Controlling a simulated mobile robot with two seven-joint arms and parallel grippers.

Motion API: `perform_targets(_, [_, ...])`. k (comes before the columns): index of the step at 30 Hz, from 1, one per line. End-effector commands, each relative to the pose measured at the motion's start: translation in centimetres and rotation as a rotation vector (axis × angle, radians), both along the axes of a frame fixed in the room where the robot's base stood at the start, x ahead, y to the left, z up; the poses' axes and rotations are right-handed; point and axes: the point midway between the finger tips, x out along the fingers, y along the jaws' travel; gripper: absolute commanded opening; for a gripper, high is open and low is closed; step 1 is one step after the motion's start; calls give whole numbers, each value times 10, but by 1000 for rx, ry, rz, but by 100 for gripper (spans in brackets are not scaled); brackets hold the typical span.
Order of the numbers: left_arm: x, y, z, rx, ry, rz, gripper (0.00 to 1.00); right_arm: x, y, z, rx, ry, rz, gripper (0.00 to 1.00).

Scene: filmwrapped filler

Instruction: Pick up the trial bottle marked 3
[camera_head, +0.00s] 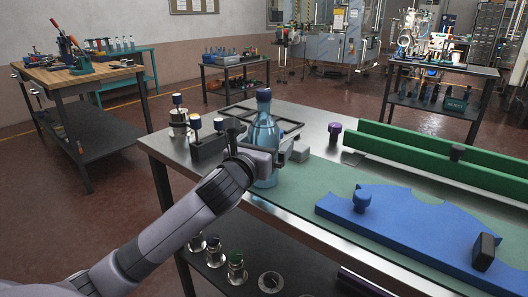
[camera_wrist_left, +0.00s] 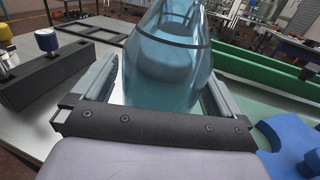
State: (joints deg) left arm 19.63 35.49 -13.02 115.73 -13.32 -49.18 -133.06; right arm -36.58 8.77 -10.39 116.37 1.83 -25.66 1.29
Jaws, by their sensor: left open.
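A translucent blue bottle (camera_head: 263,132) with a narrow neck and blue cap stands upright near the left end of the metal table. No number can be read on it. My left gripper (camera_head: 277,155) is at the bottle's body in the head view, and part of the bottle is hidden behind it. In the left wrist view the bottle (camera_wrist_left: 168,62) stands between the two open fingers of my left gripper (camera_wrist_left: 162,85). Whether either finger touches the glass cannot be told. My right gripper is not in view.
A dark block with knobs (camera_head: 208,146) stands left of the bottle, and a black frame (camera_head: 240,115) lies around and behind it. A blue curved plate (camera_head: 400,217) and green rails (camera_head: 425,152) lie to the right. The green mat (camera_head: 310,185) is bare just right of the bottle.

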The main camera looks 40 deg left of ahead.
Motion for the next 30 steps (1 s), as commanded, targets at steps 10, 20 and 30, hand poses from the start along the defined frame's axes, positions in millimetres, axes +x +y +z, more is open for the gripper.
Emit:
perform_targets(10, [9, 1, 0, 1, 1, -1, 100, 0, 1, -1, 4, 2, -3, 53])
perform_targets(20, [9, 1, 2, 1, -5, -2, 22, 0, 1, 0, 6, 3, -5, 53])
perform_targets(30, [9, 1, 10, 2, -7, -1, 22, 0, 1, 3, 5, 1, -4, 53])
